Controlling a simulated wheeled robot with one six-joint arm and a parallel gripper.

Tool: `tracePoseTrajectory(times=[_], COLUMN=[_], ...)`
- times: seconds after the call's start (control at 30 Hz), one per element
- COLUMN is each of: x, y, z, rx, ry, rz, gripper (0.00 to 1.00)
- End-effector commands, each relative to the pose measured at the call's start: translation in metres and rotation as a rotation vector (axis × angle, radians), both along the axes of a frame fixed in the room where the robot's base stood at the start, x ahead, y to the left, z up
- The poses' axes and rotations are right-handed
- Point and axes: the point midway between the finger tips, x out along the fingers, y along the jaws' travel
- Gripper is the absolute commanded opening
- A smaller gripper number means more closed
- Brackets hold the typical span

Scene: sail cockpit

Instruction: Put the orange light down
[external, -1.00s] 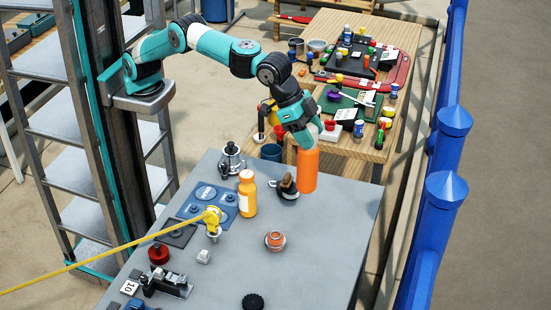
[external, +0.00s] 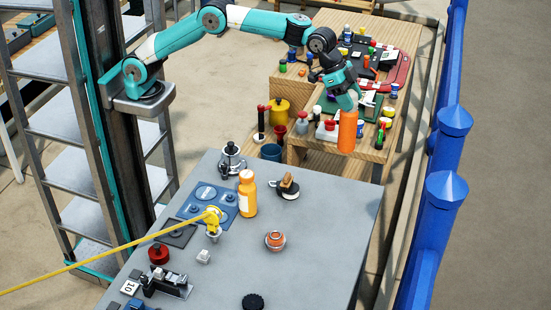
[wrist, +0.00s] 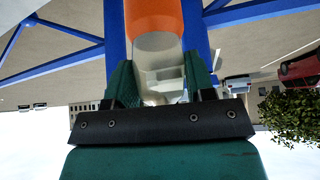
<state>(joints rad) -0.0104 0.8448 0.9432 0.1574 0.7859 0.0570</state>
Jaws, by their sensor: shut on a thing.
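The orange light (external: 347,133) is a plain orange cylinder that hangs below my gripper (external: 346,103) in the external view. It is roughly upright, in front of the near end of the wooden bench; its height above any surface is hard to tell. In the wrist view my gripper (wrist: 160,82) has its green fingers shut on the light's pale end. The orange body (wrist: 154,16) runs out of the top of that view.
The grey table (external: 325,215) holds an orange bottle (external: 247,197), a small orange-topped fitting (external: 275,240), and a winch-like piece (external: 288,187). Its right part is clear. The wooden bench (external: 315,160) behind is crowded with small items. A blue railing (external: 445,205) stands at the right.

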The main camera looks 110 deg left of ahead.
Motion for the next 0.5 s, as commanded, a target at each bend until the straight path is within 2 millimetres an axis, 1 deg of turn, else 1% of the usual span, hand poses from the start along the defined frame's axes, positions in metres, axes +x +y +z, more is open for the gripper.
tracePoseTrajectory(times=[0.03, 0.3, 0.4, 0.5], x=[-0.001, -0.001, 0.000, 0.000], y=[-0.001, -0.001, -0.001, -0.001], z=[-0.014, -0.086, -0.106, -0.118], rx=[-0.001, 0.001, 0.000, 0.001], ry=[0.006, 0.004, 0.002, 0.000], rz=[-0.001, -0.001, 0.000, -0.001], gripper=[0.00, 0.00, 0.00, 0.00])
